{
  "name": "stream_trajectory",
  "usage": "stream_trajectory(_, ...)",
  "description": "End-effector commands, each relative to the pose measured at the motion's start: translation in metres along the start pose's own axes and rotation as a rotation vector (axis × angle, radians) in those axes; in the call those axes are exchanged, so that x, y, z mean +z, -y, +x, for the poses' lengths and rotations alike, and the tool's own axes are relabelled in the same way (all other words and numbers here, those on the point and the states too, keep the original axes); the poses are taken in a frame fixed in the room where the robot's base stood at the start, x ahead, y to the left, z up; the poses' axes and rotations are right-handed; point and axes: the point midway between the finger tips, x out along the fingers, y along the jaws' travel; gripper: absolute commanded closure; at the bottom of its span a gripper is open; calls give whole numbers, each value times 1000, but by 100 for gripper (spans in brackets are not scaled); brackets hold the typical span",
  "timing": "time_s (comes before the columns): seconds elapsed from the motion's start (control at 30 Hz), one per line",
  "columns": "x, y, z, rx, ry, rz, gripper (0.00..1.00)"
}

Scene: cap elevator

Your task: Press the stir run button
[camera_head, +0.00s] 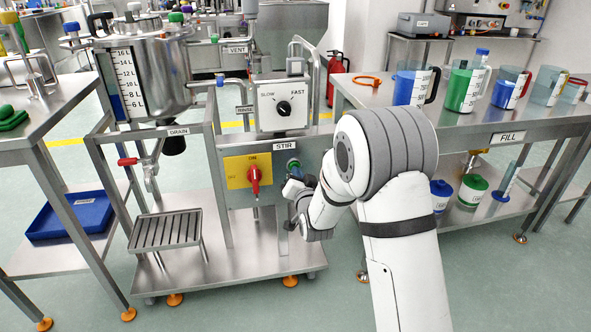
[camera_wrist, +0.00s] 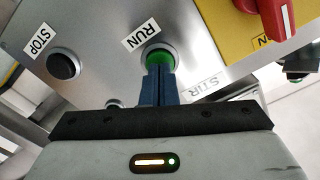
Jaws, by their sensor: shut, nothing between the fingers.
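The green stir run button (camera_wrist: 160,57) sits in a metal ring on the steel panel, beside a RUN label (camera_wrist: 141,35) in the wrist view. My gripper (camera_wrist: 158,72) is shut and empty, and its fingertips are at the lower part of the button; I cannot tell whether they touch or press it. In the head view the green button (camera_head: 293,164) shows just above my gripper (camera_head: 291,178), under the STIR label (camera_head: 284,145). Part of the button is hidden by the fingertips in the wrist view.
A black STOP button (camera_wrist: 64,65) is on the same panel, left of RUN. A red rotary switch on a yellow plate (camera_head: 237,171) is left of my gripper. A SLOW–FAST dial (camera_head: 284,107) is above. The FILL bench (camera_head: 480,122) with jugs stands at the right.

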Motion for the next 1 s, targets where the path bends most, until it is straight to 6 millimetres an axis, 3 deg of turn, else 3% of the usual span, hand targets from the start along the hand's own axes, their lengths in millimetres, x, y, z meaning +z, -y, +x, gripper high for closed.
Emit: stream_trajectory(1.0, 1, -1, 10, 0, -1, 0, 100)
